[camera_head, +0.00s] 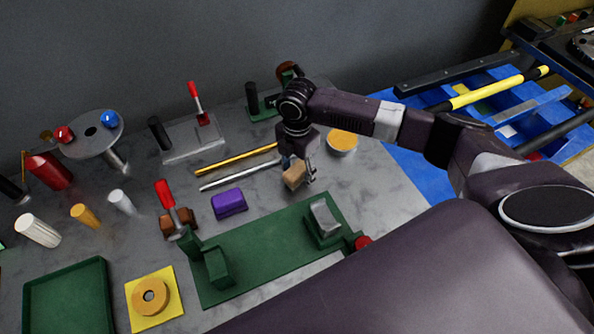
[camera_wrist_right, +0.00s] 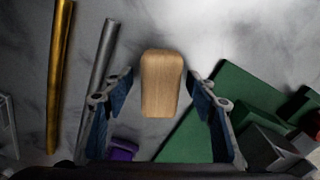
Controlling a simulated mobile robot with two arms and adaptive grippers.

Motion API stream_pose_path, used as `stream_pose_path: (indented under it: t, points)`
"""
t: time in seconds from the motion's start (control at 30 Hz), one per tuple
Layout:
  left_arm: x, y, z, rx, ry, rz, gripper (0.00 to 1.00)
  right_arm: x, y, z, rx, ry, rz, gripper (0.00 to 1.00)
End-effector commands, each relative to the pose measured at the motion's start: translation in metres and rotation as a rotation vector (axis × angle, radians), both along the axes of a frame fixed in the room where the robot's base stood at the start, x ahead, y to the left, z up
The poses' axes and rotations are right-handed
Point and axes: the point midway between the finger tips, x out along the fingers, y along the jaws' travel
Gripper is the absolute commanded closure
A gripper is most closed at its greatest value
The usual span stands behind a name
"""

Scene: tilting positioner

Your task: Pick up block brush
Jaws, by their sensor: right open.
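A light wooden block, which looks like the block brush (camera_head: 293,176), is on the grey table under my right gripper. It also shows in the right wrist view, where the block brush (camera_wrist_right: 161,82) is in the upper middle, between and slightly beyond the fingers. Any bristles are hidden. My right gripper (camera_head: 299,169) is open, with one blue-padded finger on each side of the block in the wrist view (camera_wrist_right: 161,92). Gaps show between the fingers and the block. My left gripper is not in view.
A gold rod (camera_head: 236,159) and a silver rod (camera_head: 239,175) lie left of the block. A purple block (camera_head: 229,203) and a green fixture plate (camera_head: 262,247) are nearer. A bowl with yellow contents (camera_head: 342,142) stands to the right. Clear table lies around the block.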

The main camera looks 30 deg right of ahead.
Motion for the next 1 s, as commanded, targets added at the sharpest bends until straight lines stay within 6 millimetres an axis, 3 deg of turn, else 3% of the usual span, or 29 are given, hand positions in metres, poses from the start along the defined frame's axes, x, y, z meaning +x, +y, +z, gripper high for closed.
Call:
stream_pose_path:
  t: [0.23, 0.67, 1.0]
  points:
    - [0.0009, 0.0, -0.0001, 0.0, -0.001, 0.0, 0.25, 0.0002, 0.0004, -0.0015, 0.0, -0.001, 0.001, 0.5]
    - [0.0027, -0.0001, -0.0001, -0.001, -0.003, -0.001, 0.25, 0.0003, 0.0004, -0.0009, 0.0, -0.001, 0.001, 0.97]
    - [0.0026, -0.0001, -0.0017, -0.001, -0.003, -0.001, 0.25, 0.0009, 0.0004, 0.0044, 0.001, -0.003, 0.0, 0.98]
